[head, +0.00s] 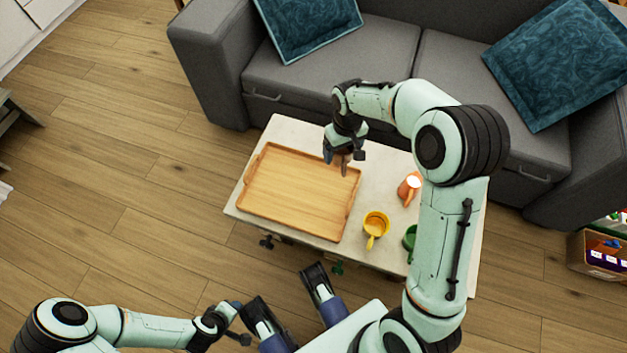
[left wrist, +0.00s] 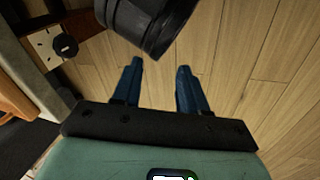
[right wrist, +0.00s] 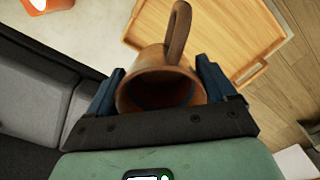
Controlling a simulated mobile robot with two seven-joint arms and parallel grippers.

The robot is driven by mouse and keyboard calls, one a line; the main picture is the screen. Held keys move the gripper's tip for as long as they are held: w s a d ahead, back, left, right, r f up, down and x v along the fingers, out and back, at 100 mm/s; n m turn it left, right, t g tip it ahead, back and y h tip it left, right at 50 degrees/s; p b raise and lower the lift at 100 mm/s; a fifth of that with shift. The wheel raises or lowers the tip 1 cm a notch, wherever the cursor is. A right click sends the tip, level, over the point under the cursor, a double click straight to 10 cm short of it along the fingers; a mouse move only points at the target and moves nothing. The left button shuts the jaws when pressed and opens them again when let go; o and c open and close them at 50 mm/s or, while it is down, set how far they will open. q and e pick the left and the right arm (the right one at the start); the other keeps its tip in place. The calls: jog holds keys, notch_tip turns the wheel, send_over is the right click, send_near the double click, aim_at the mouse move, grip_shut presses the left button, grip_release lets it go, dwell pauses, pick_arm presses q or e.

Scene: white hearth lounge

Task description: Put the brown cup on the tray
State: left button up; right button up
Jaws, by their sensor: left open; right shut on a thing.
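The brown cup (right wrist: 165,88) is between the fingers of my right gripper (right wrist: 160,88), which is shut on it. Its open mouth faces the right wrist camera and its handle points away. In the head view my right gripper (head: 343,156) hangs at the tray's far right corner, with only a bit of the brown cup (head: 345,168) showing below it. The wooden tray (head: 262,221) lies on the low table and is empty; it also shows in the right wrist view (right wrist: 215,45). My left gripper (left wrist: 160,85) is open and empty above the floor.
An orange cup (head: 408,190), a yellow cup (head: 375,224) and a partly hidden green cup (head: 409,240) stand on the pale table (head: 292,128) right of the tray. A grey sofa (head: 390,55) stands behind.

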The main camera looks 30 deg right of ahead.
pick_arm(q)
jog(key=w+a+f+t+b, duration=0.1)
jog(key=w+a+f+b, duration=0.1)
jog(key=w+f, duration=0.1)
pick_arm(e)
notch_tip(320, 180, down, 15)
jog(key=shift+f+b, duration=0.1)
jog(key=shift+b, duration=1.05)
notch_tip(320, 180, down, 4)
jog(key=shift+f+b, duration=0.2)
jog(key=shift+b, duration=0.5)
pick_arm(q)
jog(key=s+f+g, duration=0.2)
jog(key=s+f, duration=0.3)
jog(key=s, duration=0.1)
jog(key=shift+a+f+n+y, duration=0.15)
jog(key=shift+a+n+y, duration=0.15)
jog(key=shift+a, duration=0.15)
pick_arm(e)
jog(key=shift+f, duration=0.1)
pick_arm(q)
jog(key=shift+s, duration=0.15)
pick_arm(e)
jog(key=shift+f, duration=0.15)
jog(key=o, duration=1)
pick_arm(q)
jog(key=shift+s+f, duration=0.1)
jog(key=shift+f, duration=0.05)
